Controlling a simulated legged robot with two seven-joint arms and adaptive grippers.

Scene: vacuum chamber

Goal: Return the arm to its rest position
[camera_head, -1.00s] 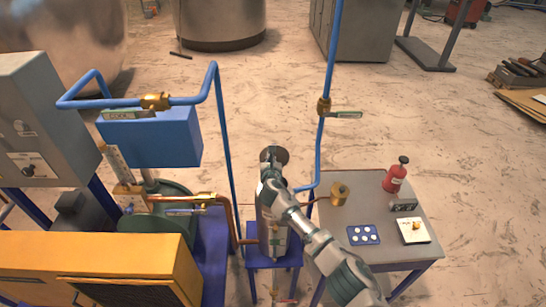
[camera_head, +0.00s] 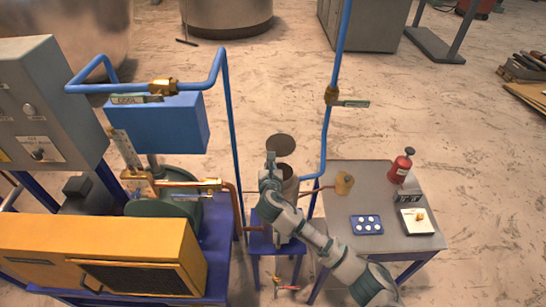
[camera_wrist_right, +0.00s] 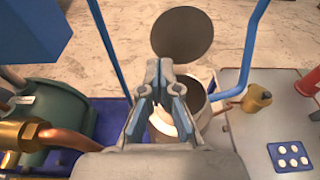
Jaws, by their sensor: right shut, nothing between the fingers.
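My right gripper (camera_head: 270,159) is shut and empty in the head view. It is over the small blue stand, in front of a metal canister (camera_head: 291,186) that my arm partly hides. In the right wrist view the shut fingers (camera_wrist_right: 160,66) are in front of the canister (camera_wrist_right: 190,104). A round grey lid (camera_wrist_right: 182,35) stands raised behind the canister's open mouth, and something pale shows inside. The lid also shows in the head view (camera_head: 281,145). My left gripper is not in view.
A grey side table (camera_head: 385,196) at right holds a red bottle (camera_head: 400,167), a brass vessel (camera_head: 344,183), a blue tray with white discs (camera_head: 367,225) and a small white plate (camera_head: 417,222). Blue pipes (camera_head: 327,130) rise near my arm. A yellow unit (camera_head: 100,255) and green pump (camera_head: 170,205) stand left.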

